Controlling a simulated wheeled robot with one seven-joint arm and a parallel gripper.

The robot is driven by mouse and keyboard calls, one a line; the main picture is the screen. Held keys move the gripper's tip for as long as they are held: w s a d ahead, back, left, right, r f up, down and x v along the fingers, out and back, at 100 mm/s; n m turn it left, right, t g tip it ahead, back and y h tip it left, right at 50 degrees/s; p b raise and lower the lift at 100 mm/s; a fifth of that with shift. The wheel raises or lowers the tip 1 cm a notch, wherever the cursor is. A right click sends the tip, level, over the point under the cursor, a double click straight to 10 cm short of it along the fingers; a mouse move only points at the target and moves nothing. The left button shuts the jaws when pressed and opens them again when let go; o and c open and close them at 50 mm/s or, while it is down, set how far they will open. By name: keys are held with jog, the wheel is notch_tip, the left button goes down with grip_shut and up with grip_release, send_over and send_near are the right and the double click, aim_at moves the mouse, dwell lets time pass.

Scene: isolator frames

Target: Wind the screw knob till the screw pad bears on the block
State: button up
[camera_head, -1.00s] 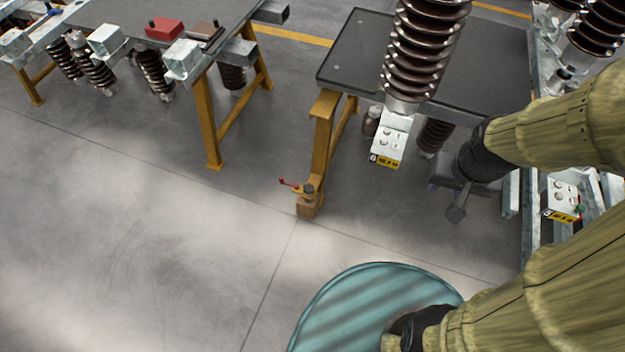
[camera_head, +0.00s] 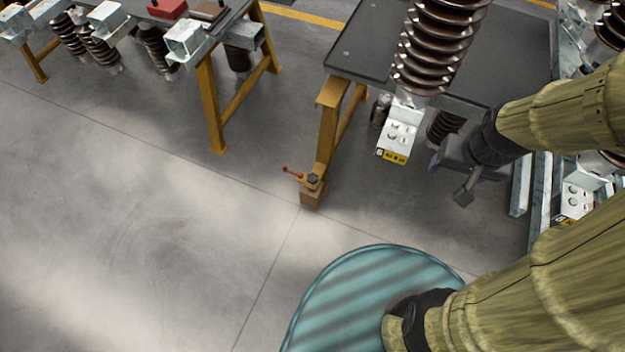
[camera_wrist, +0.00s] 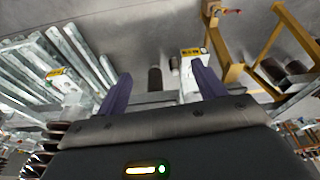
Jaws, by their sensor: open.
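A small clamp with a dark screw knob (camera_head: 312,180) and a red-tipped handle (camera_head: 291,171) sits low at the foot of the near yellow table leg. A brown block (camera_head: 313,198) is under it on the floor. The screw pad is too small to make out. My gripper (camera_head: 463,192) is to the right of the clamp, well apart from it, below the dark tabletop. In the wrist view my gripper (camera_wrist: 162,80) shows two spread purple fingers with nothing between them. The clamp's red handle (camera_wrist: 232,11) shows small at that view's top edge.
Galvanised steel beams (camera_head: 522,185) stand at the right. Another yellow-legged table (camera_head: 208,105) is at the left. The floor at left and front is open.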

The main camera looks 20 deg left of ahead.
jog(key=w+f+n+t+b, duration=0.1)
jog(key=w+f+b, duration=0.2)
jog(key=f+b, duration=0.65)
jog(key=w+a+f+n+b, duration=0.1)
jog(key=w+f+b, duration=0.3)
jog(key=f+b, duration=0.55)
jog(key=w+f+n+t+b, duration=0.1)
jog(key=w+f+b, duration=0.2)
jog(key=f+b, duration=0.65)
jog(key=w+a+f+n+t+y+b, duration=0.1)
jog(key=w+a+f+n+y+b, duration=0.25)
jog(key=f, duration=0.55)
jog(key=w+a+f+t+b, duration=0.1)
jog(key=w+a+f+b, duration=0.25)
jog(key=w+f, duration=0.45)
jog(key=w+a+f+n+t+y+b, duration=0.1)
jog(key=w+a+f+n+y+b, duration=0.2)
jog(key=f, duration=0.8)
jog(key=s+a+f+y+b, duration=0.1)
jog(key=a+f+y+b, duration=0.2)
jog(key=f, duration=0.4)
jog(key=s+a+f+n+y+b, duration=0.1)
jog(key=s+a+f+y+b, duration=0.1)
jog(key=a+f, duration=0.3)
jog(key=s+a+f+n+t+y+b, duration=0.1)
jog(key=a+f+y+b, duration=0.3)
jog(key=f, duration=0.6)
jog(key=shift+s+a, duration=0.35)
jog(key=shift+s, duration=0.1)
jog(key=shift+f, duration=0.1)
